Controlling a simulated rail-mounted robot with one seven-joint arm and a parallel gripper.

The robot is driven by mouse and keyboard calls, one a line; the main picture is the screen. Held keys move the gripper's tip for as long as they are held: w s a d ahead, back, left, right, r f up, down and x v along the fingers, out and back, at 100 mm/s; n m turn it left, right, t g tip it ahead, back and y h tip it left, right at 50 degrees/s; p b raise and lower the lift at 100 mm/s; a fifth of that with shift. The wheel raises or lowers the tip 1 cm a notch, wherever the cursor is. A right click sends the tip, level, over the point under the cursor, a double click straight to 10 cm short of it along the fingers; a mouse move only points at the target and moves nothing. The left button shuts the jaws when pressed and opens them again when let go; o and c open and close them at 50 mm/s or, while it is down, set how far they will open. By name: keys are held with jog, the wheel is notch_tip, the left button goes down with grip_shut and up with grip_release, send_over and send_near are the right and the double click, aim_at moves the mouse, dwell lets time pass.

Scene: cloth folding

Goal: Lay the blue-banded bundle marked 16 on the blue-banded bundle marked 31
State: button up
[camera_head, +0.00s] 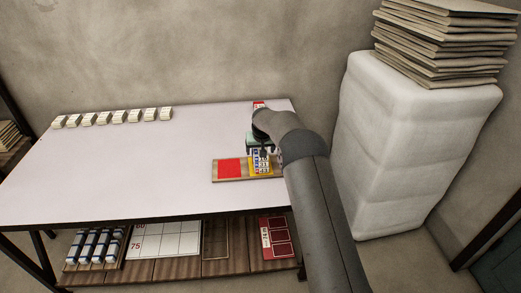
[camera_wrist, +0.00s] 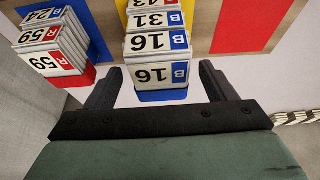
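The bundle marked 16 (camera_wrist: 158,74) has a white face with a blue B strip and blue at its foot. It stands between the two fingers of my gripper (camera_wrist: 159,70), with a gap on each side. The gripper is open and touches nothing that I can see. The bundle marked 31 (camera_wrist: 150,20) is just behind 16, partly hidden by it. Whether the two touch is unclear. In the head view my gripper (camera_head: 262,148) hangs over the right part of the table, and the numbers there are too small to read.
Bundles marked 59 (camera_wrist: 48,62) and 24 (camera_wrist: 42,14) stand to the left. A wooden board with a red square (camera_head: 230,168) lies on the table (camera_head: 130,185). A row of small bundles (camera_head: 102,118) stands at the back left. The table's middle and left are clear.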

jog(key=shift+r+p, duration=0.3)
jog(key=b+v, duration=0.2)
jog(key=v, duration=1)
jog(key=s+d+r+g, duration=0.1)
jog(key=s+r, duration=0.2)
jog(key=s, duration=0.2)
jog(key=s+d+r, duration=0.2)
jog(key=s, duration=0.4)
jog(key=s+d+f+g, duration=0.1)
jog(key=s+d, duration=0.1)
jog(key=s, duration=1.7)
jog(key=s+d+f+g, duration=0.1)
jog(key=s+d+g, duration=0.1)
jog(key=s, duration=1.7)
jog(key=shift+s+d+f, duration=0.25)
jog(key=shift+d, duration=0.5)
